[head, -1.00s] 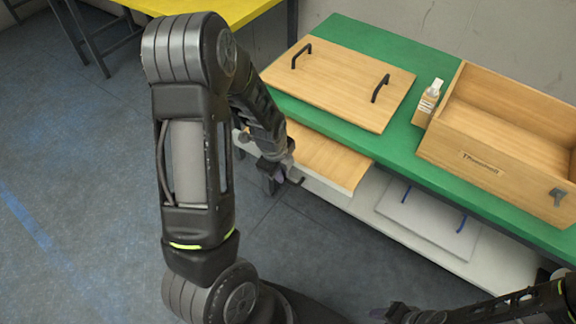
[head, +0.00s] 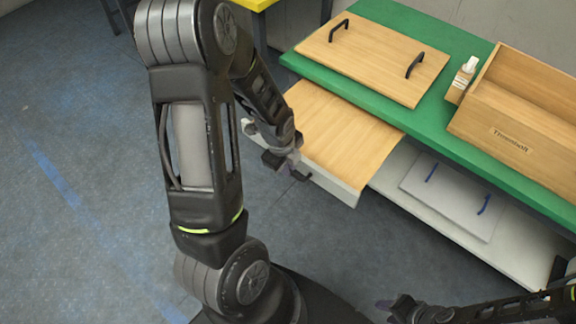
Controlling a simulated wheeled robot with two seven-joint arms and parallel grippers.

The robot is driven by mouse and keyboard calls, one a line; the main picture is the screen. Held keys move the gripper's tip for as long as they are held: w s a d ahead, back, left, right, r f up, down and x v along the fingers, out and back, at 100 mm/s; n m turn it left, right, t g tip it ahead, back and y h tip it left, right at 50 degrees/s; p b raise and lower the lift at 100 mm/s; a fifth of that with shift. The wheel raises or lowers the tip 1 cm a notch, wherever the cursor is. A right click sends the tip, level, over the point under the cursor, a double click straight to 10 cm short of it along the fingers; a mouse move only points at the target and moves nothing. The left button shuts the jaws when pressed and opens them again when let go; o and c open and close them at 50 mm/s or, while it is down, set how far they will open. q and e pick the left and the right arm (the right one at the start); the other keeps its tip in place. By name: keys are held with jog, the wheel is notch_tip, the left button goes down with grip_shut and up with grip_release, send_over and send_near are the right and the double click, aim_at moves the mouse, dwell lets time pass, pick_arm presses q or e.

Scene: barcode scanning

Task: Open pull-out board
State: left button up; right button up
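The pull-out board (head: 345,137) is a wooden panel with a pale front edge. It sticks out well from under the green tabletop (head: 440,124). My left gripper (head: 289,166) is at the board's front edge, by a dark handle (head: 301,175). The gripper's fingers are small and partly hidden, so I cannot tell whether they are shut on the handle. My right gripper (head: 392,309) is low at the bottom of the head view, away from the board. Its finger gap is not clear.
A white panel (head: 455,197) with blue handles lies on the lower shelf (head: 399,208). Open floor is in front.

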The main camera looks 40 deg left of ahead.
pick_arm(q)
jog(key=o, duration=0.4)
notch_tip(320, 180, up, 8)
jog(key=s+p, duration=0.1)
jog(key=shift+s+f, duration=0.15)
jog(key=shift+s, duration=0.1)
jog(key=shift+d, duration=0.15)
dwell(0.5)
jog(key=d+f+n+h+p, duration=0.1)
jog(key=d+f+n, duration=0.25)
jog(key=d, duration=0.25)
jog(key=d+f+n+h, duration=0.1)
jog(key=d+f+n, duration=0.2)
jog(key=d+f, duration=0.3)
jog(key=s+d+f+n+h, duration=0.1)
jog(key=s+d+f+n, duration=0.2)
jog(key=s+d+n, duration=0.2)
jog(key=s+d+f+n+g+h+p, duration=0.1)
jog(key=s+d+f+n, duration=0.3)
jog(key=d+n, duration=0.4)
jog(key=d, duration=0.3)
jog(key=shift+s+d, duration=0.25)
jog(key=shift+s, duration=0.1)
